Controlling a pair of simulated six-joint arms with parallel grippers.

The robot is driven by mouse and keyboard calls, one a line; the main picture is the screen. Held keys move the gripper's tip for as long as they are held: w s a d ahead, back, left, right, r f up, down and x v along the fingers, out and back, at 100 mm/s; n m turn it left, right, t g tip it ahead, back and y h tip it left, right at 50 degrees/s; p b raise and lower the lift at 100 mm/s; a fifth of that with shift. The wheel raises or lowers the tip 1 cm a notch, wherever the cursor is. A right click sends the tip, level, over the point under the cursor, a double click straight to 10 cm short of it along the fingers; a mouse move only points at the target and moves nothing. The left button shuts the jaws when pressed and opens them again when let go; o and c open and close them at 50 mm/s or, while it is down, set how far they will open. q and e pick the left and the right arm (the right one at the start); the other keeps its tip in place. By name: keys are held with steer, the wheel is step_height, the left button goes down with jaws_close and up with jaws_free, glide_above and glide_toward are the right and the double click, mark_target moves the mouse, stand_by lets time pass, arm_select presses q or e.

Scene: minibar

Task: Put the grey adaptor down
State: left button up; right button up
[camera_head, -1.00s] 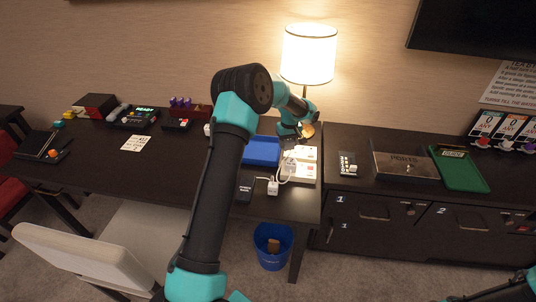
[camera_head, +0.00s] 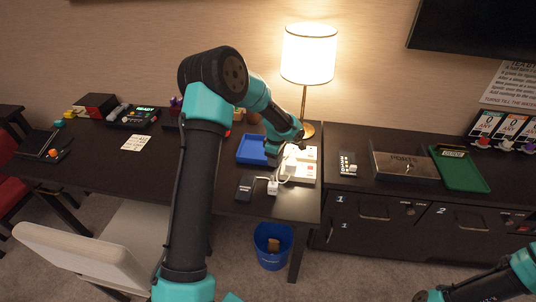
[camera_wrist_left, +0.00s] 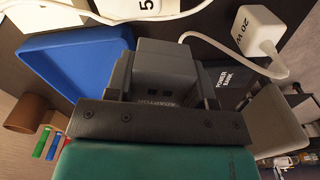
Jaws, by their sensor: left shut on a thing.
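My left gripper (camera_head: 275,147) is over the right end of the blue tray (camera_head: 249,151), next to the white panel. In the left wrist view its jaws (camera_wrist_left: 160,100) are shut on the grey adaptor (camera_wrist_left: 165,70), a boxy block with its label facing me. The blue tray (camera_wrist_left: 62,70) lies beside the adaptor on the left in that view. I cannot tell whether the adaptor touches anything below it. In the head view the adaptor is mostly hidden by the gripper. Of my right arm only links show at the lower right.
A black power bank (camera_head: 244,188) and a white charger (camera_head: 273,187) with a cable lie near the desk's front edge. A white panel (camera_head: 306,166) lies right of the tray. The lamp (camera_head: 308,55) stands behind. A blue bin (camera_head: 272,247) is on the floor.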

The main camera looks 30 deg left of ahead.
arm_select(q)
steer(key=s+n, duration=0.3)
steer(key=shift+s+d, duration=0.15)
steer(key=shift+d, duration=0.2)
steer(key=w+a, duration=0.2)
steer(key=w, duration=0.2)
steer(key=w+a+f, duration=0.1)
steer(key=w+a, duration=0.2)
steer(key=w, duration=0.1)
steer(key=w+a, duration=0.3)
steer(key=w, duration=0.2)
steer(key=shift+a+f, duration=0.2)
steer(key=shift+f, duration=0.05)
steer(key=shift+w, duration=0.1)
steer(key=shift+w+a, duration=0.1)
steer(key=shift+w, duration=0.05)
steer(key=shift+f, duration=1.8)
steer(key=shift+f, duration=0.1)
